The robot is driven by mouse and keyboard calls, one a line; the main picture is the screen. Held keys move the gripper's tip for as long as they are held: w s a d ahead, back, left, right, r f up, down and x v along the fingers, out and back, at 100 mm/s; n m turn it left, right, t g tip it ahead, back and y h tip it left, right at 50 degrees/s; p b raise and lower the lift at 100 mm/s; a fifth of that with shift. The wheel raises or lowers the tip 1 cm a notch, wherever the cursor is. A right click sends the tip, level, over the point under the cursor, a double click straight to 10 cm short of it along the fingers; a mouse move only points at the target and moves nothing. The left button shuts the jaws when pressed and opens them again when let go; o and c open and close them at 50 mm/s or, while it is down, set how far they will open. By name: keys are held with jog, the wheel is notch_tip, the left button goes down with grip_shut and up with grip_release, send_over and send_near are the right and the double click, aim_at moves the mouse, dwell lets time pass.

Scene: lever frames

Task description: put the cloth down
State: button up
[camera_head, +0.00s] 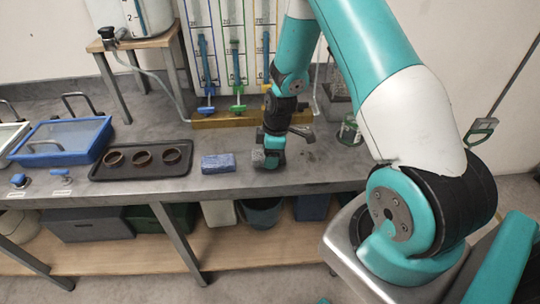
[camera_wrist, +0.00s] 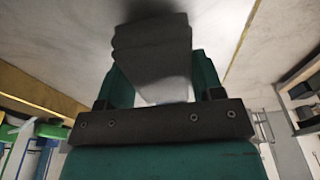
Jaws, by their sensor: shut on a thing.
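My gripper (camera_head: 269,153) points down at the worktop, near its front edge in the head view. It is shut on a grey folded cloth (camera_head: 258,156), which shows as a small grey patch at the fingers. In the wrist view the layered cloth (camera_wrist: 152,50) sits between the two teal fingers, its far end close to a dark shadow on the grey surface. The cloth is at or just above the worktop (camera_head: 330,168); I cannot tell whether it touches.
A blue sponge-like block (camera_head: 218,163) lies just left of my gripper. A black tray (camera_head: 140,160) with three brown rings is further left, then a blue lidded tub (camera_head: 62,140). A rack of coloured gauges (camera_head: 232,60) stands behind. A glass jar (camera_head: 350,131) stands to the right.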

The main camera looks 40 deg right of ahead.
jog(key=shift+f, duration=0.7)
jog(key=o, duration=1)
jog(key=shift+f, duration=0.15)
jog(key=shift+o, duration=0.2)
